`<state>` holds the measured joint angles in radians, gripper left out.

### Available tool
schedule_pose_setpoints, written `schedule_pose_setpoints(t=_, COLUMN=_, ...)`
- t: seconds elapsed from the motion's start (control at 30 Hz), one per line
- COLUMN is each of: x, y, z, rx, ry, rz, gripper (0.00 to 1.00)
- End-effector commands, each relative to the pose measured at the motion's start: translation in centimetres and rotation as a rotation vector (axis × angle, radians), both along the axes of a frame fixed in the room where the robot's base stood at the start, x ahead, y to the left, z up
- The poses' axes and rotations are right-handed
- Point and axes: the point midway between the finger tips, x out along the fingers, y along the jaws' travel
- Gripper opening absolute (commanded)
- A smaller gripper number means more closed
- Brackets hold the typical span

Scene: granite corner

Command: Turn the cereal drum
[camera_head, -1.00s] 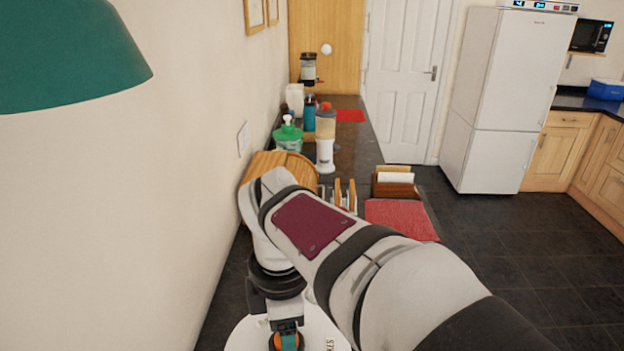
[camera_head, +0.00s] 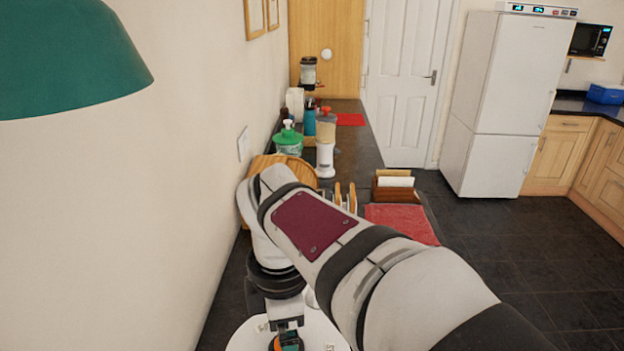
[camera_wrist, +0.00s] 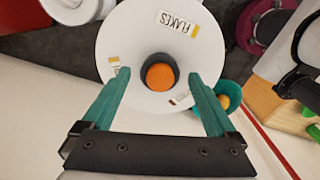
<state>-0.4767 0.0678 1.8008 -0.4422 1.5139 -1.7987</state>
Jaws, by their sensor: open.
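The cereal drum (camera_wrist: 128,38) is a white round disc with a printed FLAKES label and smaller labels near its rim. A dark ring with an orange centre (camera_wrist: 160,77) sits in its middle. My gripper (camera_wrist: 160,74) is open, with one teal finger on each side of the ring; I cannot tell whether they touch it. In the head view the drum (camera_head: 244,338) shows at the bottom edge, partly hidden by my arm, and my gripper (camera_head: 287,343) is over it.
A wooden board with a green piece (camera_wrist: 280,105) and a teal cup (camera_wrist: 236,92) lie right of the drum in the wrist view. Farther along the counter stand a toast rack (camera_head: 344,196), a letter holder (camera_head: 394,187), a red mat (camera_head: 402,222) and several bottles. The wall is close on the left.

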Motion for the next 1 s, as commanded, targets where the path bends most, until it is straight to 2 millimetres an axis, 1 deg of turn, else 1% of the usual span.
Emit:
schedule_pose_setpoints(t=0.07, x=0.1, y=0.1, z=1.6, rx=0.003, ry=-0.005, rz=-0.002, gripper=0.93)
schedule_pose_setpoints(t=0.3, x=0.1, y=0.1, z=9.4, rx=0.004, ry=-0.007, rz=-0.002, gripper=0.93)
schedule_pose_setpoints(t=0.4, x=0.1, y=0.1, z=12.0, rx=0.004, ry=-0.007, rz=-0.001, gripper=0.93)
schedule_pose_setpoints(t=0.5, x=0.1, y=0.0, z=13.7, rx=0.003, ry=-0.006, rz=0.000, gripper=0.93)
schedule_pose_setpoints(t=0.6, x=0.0, y=0.0, z=14.7, rx=0.002, ry=-0.004, rz=0.000, gripper=0.93)
schedule_pose_setpoints(t=0.7, x=0.0, y=0.0, z=14.9, rx=0.003, ry=-0.002, rz=-0.001, gripper=0.93)
schedule_pose_setpoints(t=0.93, x=-0.1, y=-0.1, z=14.8, rx=0.002, ry=0.000, rz=-0.013, gripper=0.93)
schedule_pose_setpoints(t=0.97, x=-0.2, y=-0.5, z=14.6, rx=0.002, ry=0.001, rz=-0.043, gripper=0.93)
schedule_pose_setpoints(t=1.0, x=-0.5, y=-1.3, z=14.1, rx=-0.001, ry=0.006, rz=-0.115, gripper=0.93)
